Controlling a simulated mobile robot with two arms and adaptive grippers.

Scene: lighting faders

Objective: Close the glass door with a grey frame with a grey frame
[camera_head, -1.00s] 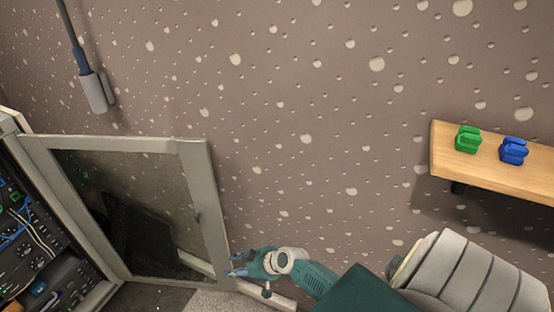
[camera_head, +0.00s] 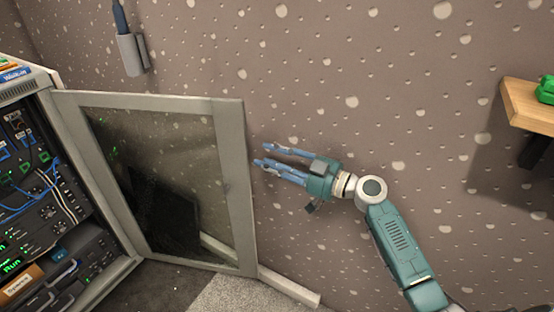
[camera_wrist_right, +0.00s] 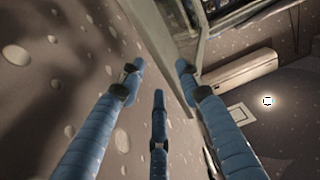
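A gap shows between fingertips and frame there. In the right wrist view, the spread blue fingers (camera_wrist_right: 156,78) have the grey door frame (camera_wrist_right: 160,35) ahead, beyond the fingertips; contact cannot be told. My left gripper is not in view.
The equipment cabinet (camera_head: 45,85) holds cables and devices at the left. A speckled wall (camera_head: 340,60) lies behind the door and gripper. A wooden shelf (camera_head: 527,105) with a green object (camera_head: 546,90) juts out at the right. A skirting board (camera_head: 290,288) runs along the floor.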

